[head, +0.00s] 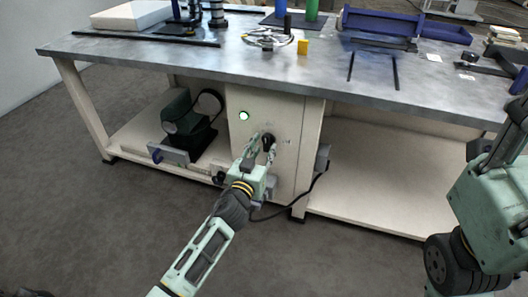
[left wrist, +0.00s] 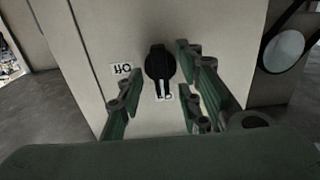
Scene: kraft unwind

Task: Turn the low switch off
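The low switch is a black rotary knob (left wrist: 161,62) on the cream cabinet (head: 290,118) under the workbench. In the left wrist view its white pointer line points down at a partly hidden label (left wrist: 165,97). An upside-down OFF label (left wrist: 121,69) is to the left of the knob. In the head view the knob (head: 268,140) is partly behind my left gripper (head: 262,151). My left gripper's fingers are open on either side of the knob; I cannot tell whether they touch it. My right arm shows at the right edge, but its gripper is not visible.
A green lamp (head: 244,115) glows on the cabinet above the knob. A dark cable (head: 288,207) hangs at the cabinet's right side. Dark green equipment (head: 184,122) stands on the lower shelf at left. The right lower shelf (head: 375,190) is bare. The metal benchtop (head: 190,58) overhangs above.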

